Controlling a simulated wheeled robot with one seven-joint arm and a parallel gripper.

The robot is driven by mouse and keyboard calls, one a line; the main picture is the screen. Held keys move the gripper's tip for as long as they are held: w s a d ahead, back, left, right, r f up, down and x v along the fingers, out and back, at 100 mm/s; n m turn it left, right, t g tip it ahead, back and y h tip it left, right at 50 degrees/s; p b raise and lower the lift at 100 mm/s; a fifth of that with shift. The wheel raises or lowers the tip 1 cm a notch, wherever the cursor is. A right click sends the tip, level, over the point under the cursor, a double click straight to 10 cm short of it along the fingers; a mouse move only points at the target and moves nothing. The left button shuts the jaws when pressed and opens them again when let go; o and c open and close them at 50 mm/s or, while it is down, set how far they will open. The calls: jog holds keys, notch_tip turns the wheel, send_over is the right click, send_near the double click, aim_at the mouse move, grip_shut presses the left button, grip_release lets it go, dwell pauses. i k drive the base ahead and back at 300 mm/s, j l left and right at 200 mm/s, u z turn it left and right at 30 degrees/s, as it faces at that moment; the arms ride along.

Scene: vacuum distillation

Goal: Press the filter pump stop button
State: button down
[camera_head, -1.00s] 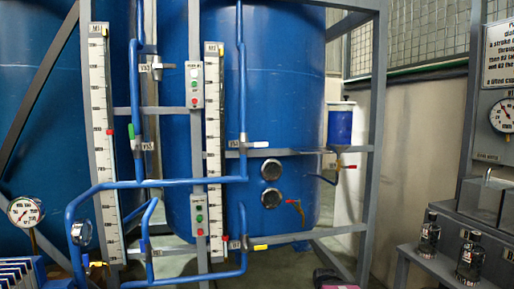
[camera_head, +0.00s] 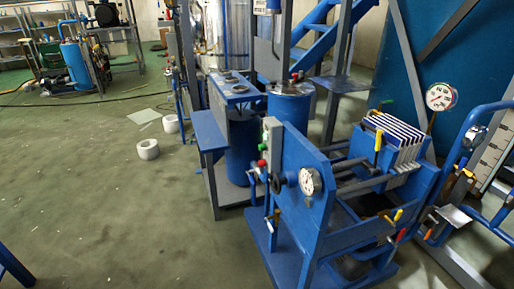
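A blue filter press frame (camera_head: 310,228) stands right of the middle, with a stack of white and blue plates (camera_head: 396,130) at its right end. A narrow grey box (camera_head: 272,138) is fixed at the frame's near left end and is seen nearly edge-on. Small green and red parts (camera_head: 262,163) stick out from its left side; they look like buttons. Their labels cannot be read, so I cannot tell whether the red one is the filter pump stop button. My gripper is not in view.
Open green floor (camera_head: 120,210) lies to the left of the press. White rolls (camera_head: 148,149) lie on it. A blue bench (camera_head: 208,130) and a blue cylinder (camera_head: 290,105) stand behind the press. Pipes and a gauge (camera_head: 441,96) stand at right.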

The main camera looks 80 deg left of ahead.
aim_at(261, 163)
jog(key=k+j+u, duration=0.1)
jog(key=u, duration=0.35)
jog(key=j+u, duration=0.3)
jog(key=u, duration=0.2)
jog(key=k+j+u, duration=0.1)
jog(key=j+u, duration=0.15)
jog(key=u, duration=0.2)
jog(key=j+u, duration=0.25)
jog(key=u, duration=0.25)
jog(key=i+j+u, duration=0.1)
jog(key=u, duration=0.35)
jog(key=i+j+u, duration=0.1)
jog(key=j+u, duration=0.25)
jog(key=u, duration=0.15)
